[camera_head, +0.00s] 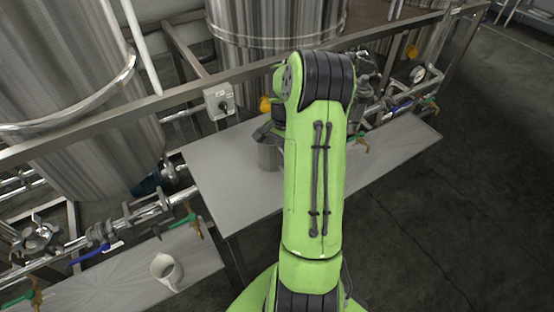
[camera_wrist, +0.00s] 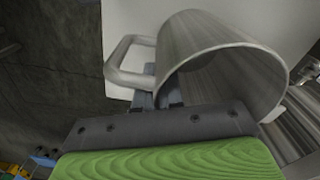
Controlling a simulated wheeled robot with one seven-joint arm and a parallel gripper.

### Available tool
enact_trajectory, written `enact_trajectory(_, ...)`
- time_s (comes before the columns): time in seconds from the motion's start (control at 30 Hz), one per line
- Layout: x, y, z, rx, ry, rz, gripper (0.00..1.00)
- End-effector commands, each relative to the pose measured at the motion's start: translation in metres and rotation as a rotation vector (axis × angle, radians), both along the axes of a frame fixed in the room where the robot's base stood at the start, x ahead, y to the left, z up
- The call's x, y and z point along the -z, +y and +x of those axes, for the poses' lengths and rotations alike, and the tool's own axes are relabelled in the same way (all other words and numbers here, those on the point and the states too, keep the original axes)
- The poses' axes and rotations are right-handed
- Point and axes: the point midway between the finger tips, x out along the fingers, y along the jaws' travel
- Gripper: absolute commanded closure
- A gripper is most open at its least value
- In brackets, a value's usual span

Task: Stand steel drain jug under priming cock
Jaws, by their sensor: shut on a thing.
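The steel drain jug (camera_head: 268,152) is upright at the middle table, partly hidden behind my arm in the head view. In the wrist view the jug (camera_wrist: 225,65) fills the upper middle, its open mouth towards the camera and its loop handle (camera_wrist: 122,62) on the left. My gripper (camera_wrist: 168,97) is shut on the jug at its near side by the handle; the exact contact is partly hidden. Green-handled cocks show on the pipes at left (camera_head: 187,222) and right of my arm (camera_head: 362,146). I cannot tell which is the priming cock.
A pale jug (camera_head: 166,271) stands on the lower left table (camera_head: 120,290). The grey middle table (camera_head: 225,190) has bare room left of the steel jug. A metal rail (camera_head: 150,104) with a switch box (camera_head: 219,101) runs in front of the big tanks (camera_head: 75,80).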

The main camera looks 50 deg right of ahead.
Motion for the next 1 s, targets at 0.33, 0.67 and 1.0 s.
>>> enact_trajectory(0.33, 0.041, 0.000, 0.000, 0.001, 0.000, -0.001, 1.00)
enact_trajectory(0.67, 0.044, 0.000, 0.000, 0.000, 0.000, 0.000, 0.82)
enact_trajectory(1.0, 0.043, 0.000, 0.000, 0.000, 0.000, -0.001, 0.67)
